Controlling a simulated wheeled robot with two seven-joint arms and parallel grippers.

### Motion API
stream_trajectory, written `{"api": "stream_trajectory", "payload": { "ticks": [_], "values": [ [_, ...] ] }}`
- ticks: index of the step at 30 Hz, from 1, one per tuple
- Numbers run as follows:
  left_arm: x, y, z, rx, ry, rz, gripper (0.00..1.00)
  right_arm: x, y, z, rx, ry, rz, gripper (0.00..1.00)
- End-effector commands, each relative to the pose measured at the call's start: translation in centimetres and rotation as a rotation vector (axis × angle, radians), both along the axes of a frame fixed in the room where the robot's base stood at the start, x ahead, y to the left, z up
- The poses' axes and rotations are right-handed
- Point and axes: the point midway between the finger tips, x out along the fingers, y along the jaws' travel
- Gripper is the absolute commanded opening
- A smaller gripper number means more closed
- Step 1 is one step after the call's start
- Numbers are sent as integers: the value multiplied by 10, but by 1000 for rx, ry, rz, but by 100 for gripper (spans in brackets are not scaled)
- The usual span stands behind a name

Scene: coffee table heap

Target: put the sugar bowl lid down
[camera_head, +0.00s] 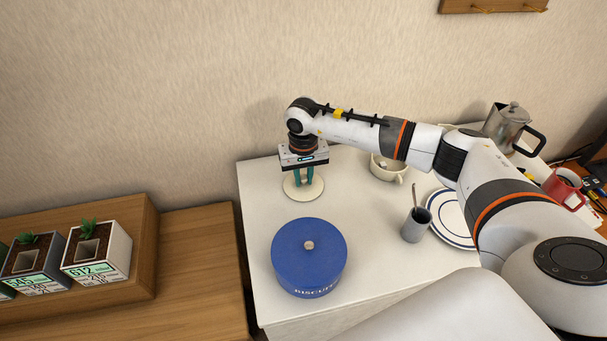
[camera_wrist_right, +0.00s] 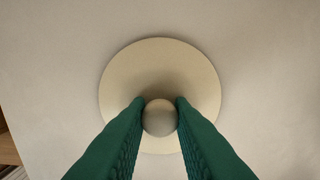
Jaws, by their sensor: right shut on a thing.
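The sugar bowl lid (camera_head: 303,191) is a round cream disc at the back left of the white table. It also shows in the right wrist view (camera_wrist_right: 160,62), with a round knob (camera_wrist_right: 159,117) at its middle. My right gripper (camera_head: 304,181) points down over it, and its green fingers are shut on the knob. The lid looks level and at or very close to the table top; I cannot tell whether it touches. A cream bowl (camera_head: 390,168) stands to the right, partly behind my right arm. My left gripper is not in view.
A blue biscuit tin (camera_head: 309,250) stands in front of the lid. A grey cup with a spoon (camera_head: 416,226), a blue-rimmed plate (camera_head: 447,222), a metal coffee pot (camera_head: 506,124) and a red mug (camera_head: 561,186) stand further right. The table's left edge is close to the lid.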

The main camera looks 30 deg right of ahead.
Motion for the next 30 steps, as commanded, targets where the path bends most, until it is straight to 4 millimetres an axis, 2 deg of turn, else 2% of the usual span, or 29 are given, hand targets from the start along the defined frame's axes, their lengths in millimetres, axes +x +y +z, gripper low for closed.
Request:
{"api": "stream_trajectory", "payload": {
  "ticks": [4,5,8,9,18,20,23,30],
  "values": [
    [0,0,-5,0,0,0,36,0,0,-4,0,0,0,0],
    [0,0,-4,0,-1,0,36,0,0,-3,0,0,0,24],
    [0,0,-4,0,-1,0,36,0,0,-2,0,0,0,40],
    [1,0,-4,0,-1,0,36,0,0,-2,0,0,0,42],
    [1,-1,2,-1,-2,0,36,0,0,2,0,1,0,42],
    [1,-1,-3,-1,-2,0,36,1,0,6,0,-2,0,42],
    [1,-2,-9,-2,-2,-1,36,1,0,23,1,-5,1,42],
    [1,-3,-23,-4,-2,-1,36,1,0,76,0,-6,1,42]
  ]
}}
